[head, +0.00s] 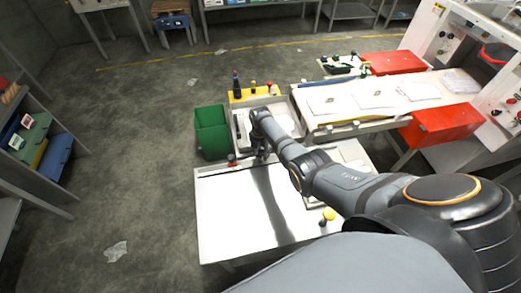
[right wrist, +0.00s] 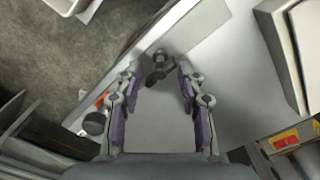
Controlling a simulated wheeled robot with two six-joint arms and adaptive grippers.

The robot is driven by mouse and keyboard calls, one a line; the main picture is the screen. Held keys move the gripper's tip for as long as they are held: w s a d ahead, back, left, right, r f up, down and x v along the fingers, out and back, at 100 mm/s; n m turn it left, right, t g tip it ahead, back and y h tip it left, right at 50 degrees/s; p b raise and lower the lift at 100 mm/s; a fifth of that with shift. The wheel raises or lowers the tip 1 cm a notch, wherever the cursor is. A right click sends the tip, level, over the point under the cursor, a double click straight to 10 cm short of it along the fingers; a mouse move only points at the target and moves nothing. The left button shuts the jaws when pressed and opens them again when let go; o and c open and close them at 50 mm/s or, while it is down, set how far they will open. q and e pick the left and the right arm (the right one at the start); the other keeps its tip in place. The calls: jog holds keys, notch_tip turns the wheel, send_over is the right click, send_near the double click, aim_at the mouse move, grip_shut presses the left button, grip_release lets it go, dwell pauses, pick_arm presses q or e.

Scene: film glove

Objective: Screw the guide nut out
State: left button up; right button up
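My right gripper (right wrist: 158,72) is open in the right wrist view, its two purple-padded fingers apart. A small dark knob-like part (right wrist: 157,66) lies at the gap between the fingertips; it may be the guide nut, but I cannot tell for sure. I cannot tell whether the fingers touch it. In the head view my right gripper (head: 260,154) is low at the back left of the white table (head: 225,220), and the arm hides what is under it. My left gripper is not in view.
A dark round knob (right wrist: 93,123) is beside the left finger. A red-based part (head: 232,160) stands near the gripper and a yellow knob (head: 328,214) at the table's right. A green bin (head: 211,132) is behind the table. The table's front left is clear.

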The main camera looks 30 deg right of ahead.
aim_at(261, 155)
notch_tip(261, 155, up, 12)
jog(key=shift+f, duration=0.15)
dwell(0.6)
